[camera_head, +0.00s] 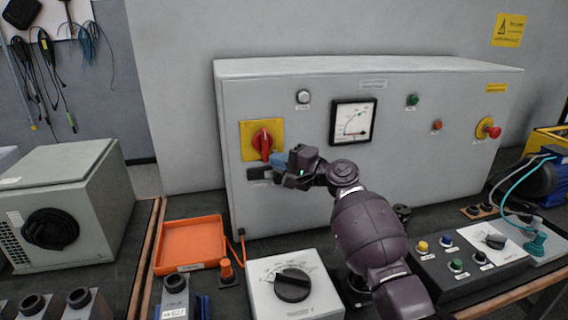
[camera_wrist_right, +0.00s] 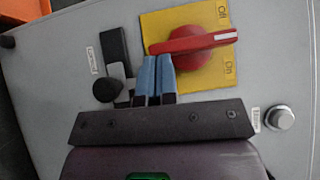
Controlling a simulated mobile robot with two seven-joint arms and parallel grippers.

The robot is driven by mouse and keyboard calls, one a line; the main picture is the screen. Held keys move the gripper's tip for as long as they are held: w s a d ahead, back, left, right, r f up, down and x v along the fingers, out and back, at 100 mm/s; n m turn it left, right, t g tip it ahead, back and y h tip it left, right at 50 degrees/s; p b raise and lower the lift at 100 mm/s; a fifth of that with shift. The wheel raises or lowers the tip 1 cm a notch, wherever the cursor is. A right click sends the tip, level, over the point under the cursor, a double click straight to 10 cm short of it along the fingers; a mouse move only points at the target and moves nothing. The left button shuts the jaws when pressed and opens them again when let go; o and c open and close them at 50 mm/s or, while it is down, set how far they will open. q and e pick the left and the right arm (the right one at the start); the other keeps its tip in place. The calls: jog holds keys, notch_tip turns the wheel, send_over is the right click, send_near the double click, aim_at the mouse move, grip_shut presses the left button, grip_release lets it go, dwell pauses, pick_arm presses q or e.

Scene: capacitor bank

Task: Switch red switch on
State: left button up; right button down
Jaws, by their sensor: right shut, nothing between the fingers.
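The red switch (camera_head: 262,142) is a rotary knob on a yellow plate (camera_head: 249,127) at the left of the grey cabinet's front. In the head view its handle points roughly up and down. In the right wrist view the red switch (camera_wrist_right: 193,42) shows close up, its handle lying across the yellow plate (camera_wrist_right: 215,75) with "Off" and "On" marks. My right gripper (camera_head: 278,164) is beside the lower right of the switch. Its blue fingertips (camera_wrist_right: 157,76) are shut and empty, close to the handle; I cannot tell whether they touch it. My left gripper is not in view.
The grey cabinet (camera_head: 300,200) also carries a dial meter (camera_head: 353,121), a green button (camera_head: 412,100) and a red emergency knob (camera_head: 490,130). An orange tray (camera_head: 190,243), a white dial box (camera_head: 292,290) and a button panel (camera_head: 462,262) stand on the bench in front.

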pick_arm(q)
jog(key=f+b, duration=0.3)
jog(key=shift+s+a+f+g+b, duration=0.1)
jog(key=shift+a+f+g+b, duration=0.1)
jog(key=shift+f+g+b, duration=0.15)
pick_arm(e)
jog(key=a+m, duration=0.1)
jog(key=a+m+t+y, duration=0.1)
jog(key=s+a+f+m+t+y, duration=0.1)
jog(key=shift+f+m, duration=0.1)
jog(key=shift+m, duration=0.3)
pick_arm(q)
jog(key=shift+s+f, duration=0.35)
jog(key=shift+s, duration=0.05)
pick_arm(e)
jog(key=shift+a, duration=0.1)
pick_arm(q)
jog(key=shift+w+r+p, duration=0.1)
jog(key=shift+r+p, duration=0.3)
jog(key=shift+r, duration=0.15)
pick_arm(e)
jog(key=v, duration=1.1)
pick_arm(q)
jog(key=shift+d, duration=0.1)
pick_arm(e)
jog(key=shift+f, duration=0.1)
